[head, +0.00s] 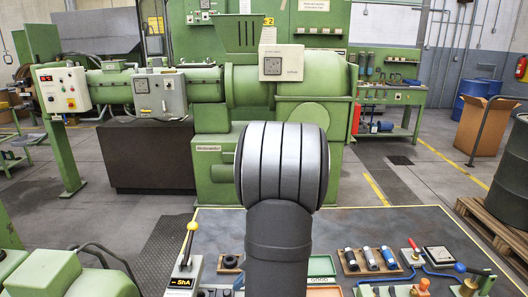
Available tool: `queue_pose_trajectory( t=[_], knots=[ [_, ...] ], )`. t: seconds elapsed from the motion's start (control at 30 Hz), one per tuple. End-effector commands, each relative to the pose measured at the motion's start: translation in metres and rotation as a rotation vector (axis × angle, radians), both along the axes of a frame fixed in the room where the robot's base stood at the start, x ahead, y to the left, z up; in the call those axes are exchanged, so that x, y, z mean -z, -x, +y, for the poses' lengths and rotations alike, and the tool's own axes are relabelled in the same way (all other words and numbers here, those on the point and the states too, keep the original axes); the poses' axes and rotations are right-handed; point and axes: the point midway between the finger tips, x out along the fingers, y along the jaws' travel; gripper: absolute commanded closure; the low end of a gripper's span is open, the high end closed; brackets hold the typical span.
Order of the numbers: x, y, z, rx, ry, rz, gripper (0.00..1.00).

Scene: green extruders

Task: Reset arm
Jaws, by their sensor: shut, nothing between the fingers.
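My arm (281,190) rises from the bottom middle of the head view, dark grey with a broad, ribbed rounded joint at the top. It stands in front of the work table and the green machine. My gripper is not visible in this view. The arm hides the middle of the table behind it.
The work table (425,226) holds a wooden tray (372,260) of dark and metal cylinders, a red-handled device (412,254) and a yellow-knobbed lever box (187,262). A large green extruder (215,150) stands behind. A dark drum (508,195) on a pallet is at right.

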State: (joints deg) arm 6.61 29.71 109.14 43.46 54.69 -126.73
Motion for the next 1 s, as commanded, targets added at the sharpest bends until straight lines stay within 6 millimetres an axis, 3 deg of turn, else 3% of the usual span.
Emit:
queue_pose_trajectory(
  t=[0.2, 0.4, 1.0],
  knots=[
    [0.031, 0.0, 0.0, 0.001, 0.0, 0.003, 1.0],
    [0.049, 0.0, 0.0, 0.002, 0.001, 0.001, 1.0],
    [0.054, 0.0, 0.0, 0.001, 0.001, -0.001, 1.0]
  ],
)
